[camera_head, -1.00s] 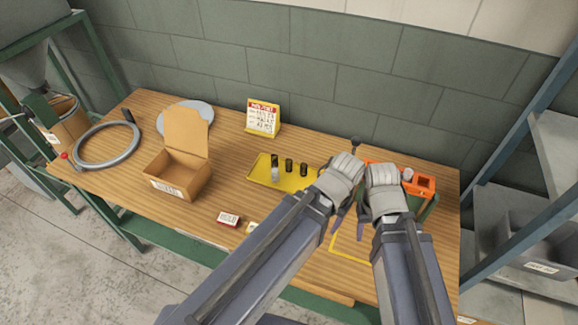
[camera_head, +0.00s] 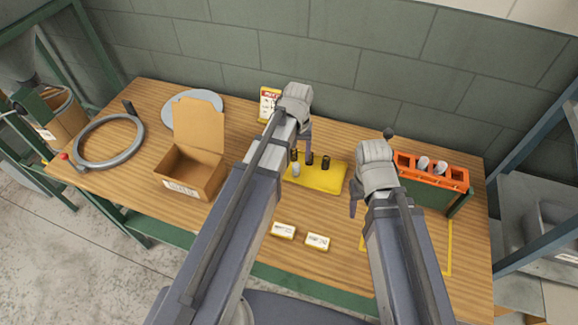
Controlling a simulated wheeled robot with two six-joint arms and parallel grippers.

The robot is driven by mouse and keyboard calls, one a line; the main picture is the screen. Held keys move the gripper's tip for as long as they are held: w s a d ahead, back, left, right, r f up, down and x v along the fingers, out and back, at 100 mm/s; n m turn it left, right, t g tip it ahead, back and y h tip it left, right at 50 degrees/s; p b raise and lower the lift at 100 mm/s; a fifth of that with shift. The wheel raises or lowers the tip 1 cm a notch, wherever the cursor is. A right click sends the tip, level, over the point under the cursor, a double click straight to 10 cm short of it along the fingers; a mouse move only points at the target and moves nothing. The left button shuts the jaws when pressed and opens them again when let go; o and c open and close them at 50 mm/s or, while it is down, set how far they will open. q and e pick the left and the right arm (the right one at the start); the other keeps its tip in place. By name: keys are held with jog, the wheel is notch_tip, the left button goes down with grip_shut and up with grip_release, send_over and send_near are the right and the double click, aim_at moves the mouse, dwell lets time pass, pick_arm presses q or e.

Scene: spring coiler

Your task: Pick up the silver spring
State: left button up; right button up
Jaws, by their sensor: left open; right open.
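A short silver spring (camera_head: 295,170) stands upright on the yellow tray (camera_head: 328,182), at its left end. Several dark springs (camera_head: 326,163) stand on the same tray beside it. My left gripper (camera_head: 304,138) is open, above the back of the tray, close behind the silver spring, and hides part of the tray. My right gripper (camera_head: 354,200) is open and empty, right of the tray and left of the orange rack (camera_head: 432,177). Two silver pieces (camera_head: 423,163) sit in the rack; I cannot tell if they are springs.
An open cardboard box (camera_head: 190,180) stands left of the tray. A grey ring (camera_head: 108,142) and a round grey plate (camera_head: 193,109) lie further left. Two small label cards (camera_head: 284,230) lie in front of the tray. A calendar stand (camera_head: 268,104) is partly hidden behind my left gripper.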

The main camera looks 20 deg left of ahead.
aim_at(296, 166)
pick_arm(q)
jog(key=shift+d, duration=0.1)
jog(key=shift+s+f+b, duration=0.1)
jog(key=shift+f+b, duration=0.15)
jog(key=shift+b, duration=0.1)
jog(key=shift+f+b, duration=0.8)
jog(key=shift+f, duration=0.1)
jog(key=f+b, duration=0.5)
jog(key=shift+w+f+b, duration=0.3)
jog(key=shift+b, duration=0.05)
pick_arm(e)
notch_tip(296, 166, down, 8)
pick_arm(q)
jog(key=shift+r, duration=0.1)
pick_arm(e)
jog(key=shift+r, duration=0.1)
pick_arm(q)
grip_shut()
